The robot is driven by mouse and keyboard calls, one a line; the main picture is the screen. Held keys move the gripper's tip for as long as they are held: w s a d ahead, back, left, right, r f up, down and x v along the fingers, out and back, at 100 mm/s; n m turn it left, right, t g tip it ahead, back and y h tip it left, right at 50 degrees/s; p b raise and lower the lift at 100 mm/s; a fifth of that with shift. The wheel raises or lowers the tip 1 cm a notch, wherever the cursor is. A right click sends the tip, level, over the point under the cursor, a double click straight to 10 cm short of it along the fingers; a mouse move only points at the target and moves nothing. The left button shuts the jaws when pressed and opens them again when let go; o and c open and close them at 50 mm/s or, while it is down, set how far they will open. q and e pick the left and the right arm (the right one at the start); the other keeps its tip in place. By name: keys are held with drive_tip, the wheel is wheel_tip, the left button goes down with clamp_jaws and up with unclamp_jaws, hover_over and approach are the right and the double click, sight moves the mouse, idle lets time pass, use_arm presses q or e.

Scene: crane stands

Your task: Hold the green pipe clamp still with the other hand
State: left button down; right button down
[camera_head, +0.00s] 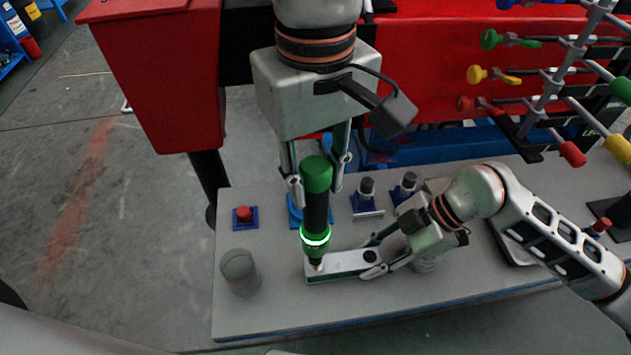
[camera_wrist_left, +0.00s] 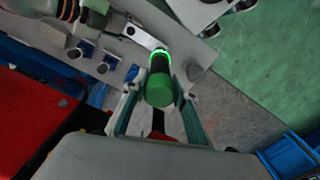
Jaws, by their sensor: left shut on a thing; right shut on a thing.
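A black and green cylindrical driver (camera_head: 316,205) stands nearly upright with its lit green ring low down. My left gripper (camera_head: 318,177) is shut on its upper part. The driver's tip meets the left end of the green pipe clamp (camera_head: 335,264), a flat piece with a whitish top and green side, or is just above it. Contact cannot be told. My right gripper (camera_head: 373,256) is shut on the clamp's right end, beside a dark round hole. In the left wrist view the driver (camera_wrist_left: 160,80) is between the fingers, with the clamp (camera_wrist_left: 142,36) beyond.
The grey table (camera_head: 300,315) has free room at its front. A grey cylinder (camera_head: 240,271) and a red button on a blue base (camera_head: 244,215) are at left. Two blue stands (camera_head: 366,200) (camera_head: 404,187) are behind the clamp. A rack with coloured handles (camera_head: 560,85) is at right.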

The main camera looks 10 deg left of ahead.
use_arm(q)
drive_tip(key=shift+r, duration=1.4)
use_arm(e)
drive_tip(key=c, duration=1.5)
unclamp_jaws()
